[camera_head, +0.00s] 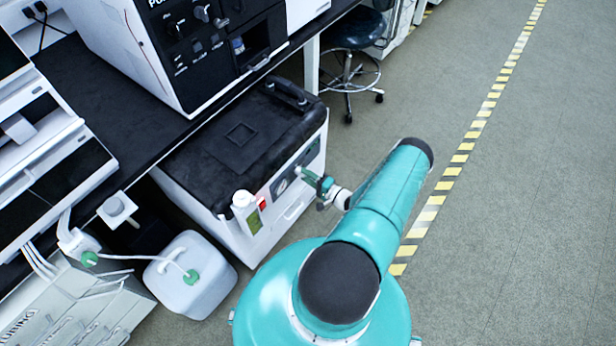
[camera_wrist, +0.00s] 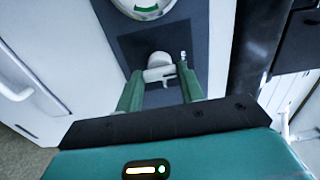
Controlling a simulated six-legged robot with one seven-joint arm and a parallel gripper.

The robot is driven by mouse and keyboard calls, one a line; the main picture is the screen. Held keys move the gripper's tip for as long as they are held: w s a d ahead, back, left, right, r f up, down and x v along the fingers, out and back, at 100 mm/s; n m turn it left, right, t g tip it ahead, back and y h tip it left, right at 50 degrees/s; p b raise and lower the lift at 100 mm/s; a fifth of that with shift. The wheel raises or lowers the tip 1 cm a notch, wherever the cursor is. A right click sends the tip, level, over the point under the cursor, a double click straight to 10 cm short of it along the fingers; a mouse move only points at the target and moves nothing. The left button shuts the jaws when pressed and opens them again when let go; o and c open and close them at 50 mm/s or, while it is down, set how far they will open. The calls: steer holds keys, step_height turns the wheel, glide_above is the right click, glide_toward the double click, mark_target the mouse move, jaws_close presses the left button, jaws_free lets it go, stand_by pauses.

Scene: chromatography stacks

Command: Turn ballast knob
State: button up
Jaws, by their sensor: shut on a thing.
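The ballast knob (camera_wrist: 160,60) is a pale round knob with a crossbar, set on the dark panel of a white, black-topped cabinet unit (camera_head: 240,143). In the wrist view it sits between the two green fingers of my gripper (camera_wrist: 160,78), which is shut on it. The fingers come from either side of the crossbar. In the head view my gripper (camera_head: 309,178) reaches the unit's front panel near its far end. The knob is small there and partly covered by the fingers, so its turn angle is hard to read.
A round gauge (camera_head: 281,186) is on the same panel, beside the knob. A white jug (camera_head: 190,277) is on the floor at left. The bench (camera_head: 110,90) overhangs behind. Open floor (camera_head: 530,200) lies right.

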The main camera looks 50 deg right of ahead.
stand_by(0.4)
steer(key=o, duration=1)
steer(key=s+d, duration=0.1)
steer(key=s, duration=1.2)
steer(key=shift+s, duration=0.4)
steer(key=shift+d+r, duration=0.1)
steer(key=shift+d, duration=0.05)
